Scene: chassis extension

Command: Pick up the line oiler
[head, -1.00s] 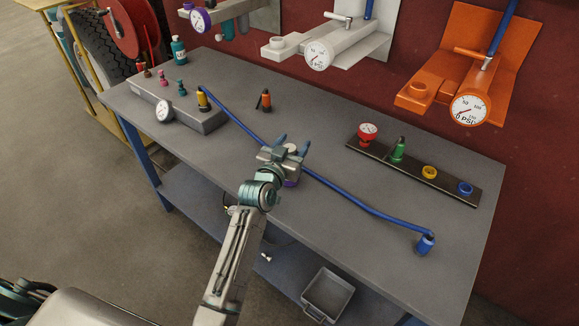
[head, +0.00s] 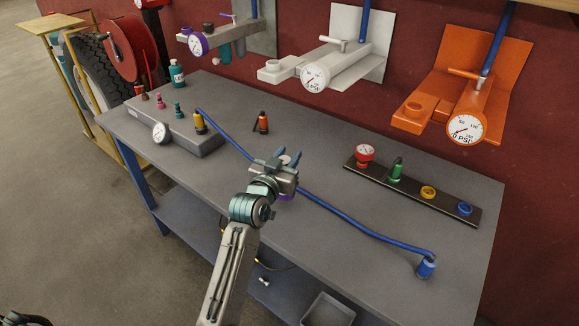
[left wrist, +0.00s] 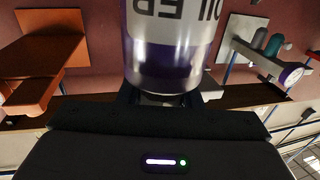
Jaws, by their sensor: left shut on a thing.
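The line oiler shows in the left wrist view as a clear bottle (left wrist: 168,50) with purple liquid and a pale label with upside-down lettering, partly cut off by the top edge. In the head view only its purple part (head: 287,197) and pale top show around my left gripper (head: 285,158). That gripper is shut on the oiler, over the middle of the grey bench (head: 365,215). I cannot tell how far the oiler is above the bench. My right gripper is not in view.
A blue hose (head: 345,222) runs across the bench past my left gripper. A dark strip (head: 410,183) with several coloured parts lies to the right. A grey block (head: 185,128) with small parts and a teal bottle (head: 177,75) stand at left. Wall-mounted gauge assemblies (head: 325,75) hang behind.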

